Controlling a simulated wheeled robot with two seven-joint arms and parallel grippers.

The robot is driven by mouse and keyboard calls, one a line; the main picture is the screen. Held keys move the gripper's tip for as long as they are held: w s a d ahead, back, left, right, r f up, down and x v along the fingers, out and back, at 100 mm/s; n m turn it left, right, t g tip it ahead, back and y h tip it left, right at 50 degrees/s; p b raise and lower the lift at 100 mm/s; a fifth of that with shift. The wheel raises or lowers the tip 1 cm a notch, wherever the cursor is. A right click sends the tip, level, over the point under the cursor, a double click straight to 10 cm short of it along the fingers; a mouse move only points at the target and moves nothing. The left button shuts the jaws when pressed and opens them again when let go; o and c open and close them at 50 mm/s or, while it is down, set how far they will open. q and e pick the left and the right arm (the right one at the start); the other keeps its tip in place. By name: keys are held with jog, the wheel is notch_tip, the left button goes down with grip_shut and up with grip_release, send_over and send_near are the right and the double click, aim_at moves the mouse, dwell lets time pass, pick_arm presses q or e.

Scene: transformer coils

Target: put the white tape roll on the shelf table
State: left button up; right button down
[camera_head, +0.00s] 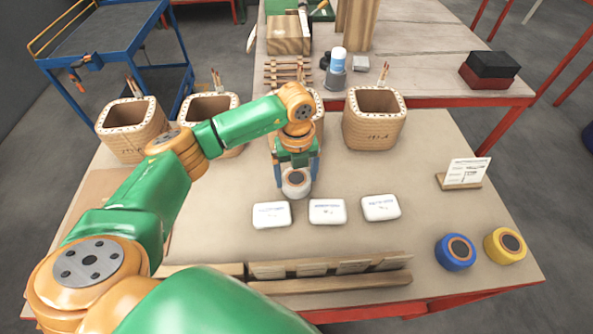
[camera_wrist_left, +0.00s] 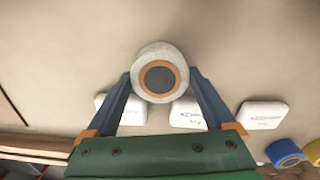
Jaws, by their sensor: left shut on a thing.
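The white tape roll (camera_head: 296,184) is between the fingers of my left gripper (camera_head: 297,178), above the middle of the near table, behind the white boxes. In the left wrist view the white tape roll (camera_wrist_left: 160,53) has an orange-brown core ring and a dark centre, and the blue fingers of my left gripper (camera_wrist_left: 160,80) press on both its sides. I cannot tell how high it is above the table. The shelf table is not clearly marked; a back table (camera_head: 436,85) with a red frame adjoins the near table (camera_head: 415,205). My right gripper is not in view.
Three white boxes (camera_head: 327,211) lie in front of my left gripper. Several wound coils, one a coil (camera_head: 374,130), stand behind it. A blue tape roll (camera_head: 443,257), a yellow tape roll (camera_head: 494,253) and a card stand (camera_head: 459,182) are at the right. The table's right middle is clear.

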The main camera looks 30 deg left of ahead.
aim_at(296, 178)
pick_arm(q)
jog(key=shift+f, duration=0.2)
jog(key=o, duration=1.2)
jog(key=shift+r, duration=0.25)
notch_tip(296, 178, up, 12)
jog(key=shift+b, duration=0.6)
